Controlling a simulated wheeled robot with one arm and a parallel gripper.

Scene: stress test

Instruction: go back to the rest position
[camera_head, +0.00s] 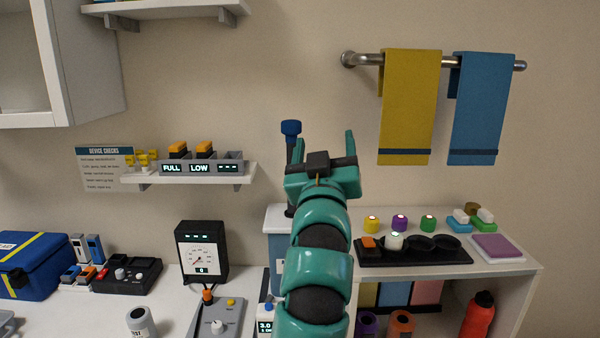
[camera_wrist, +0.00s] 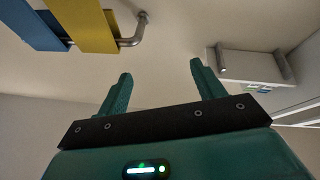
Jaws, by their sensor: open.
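My gripper (camera_head: 322,148) is raised on my teal arm in the middle of the head view, in front of the wall. Its two fingers stand apart and point upward. In the wrist view my gripper (camera_wrist: 160,88) is open, with nothing between the fingers. A dark blue knob-like thing (camera_head: 291,128) shows beside the left finger in the head view; I cannot tell whether it touches the finger.
Towels hang on a rail (camera_head: 365,59) at upper right. A shelf (camera_head: 190,176) with a FULL/LOW rack is on the left wall. A right-hand table (camera_head: 500,265) bears a black tray (camera_head: 440,257). A gauge (camera_head: 203,250) stands on the left counter. The wall between shelf and towels is bare.

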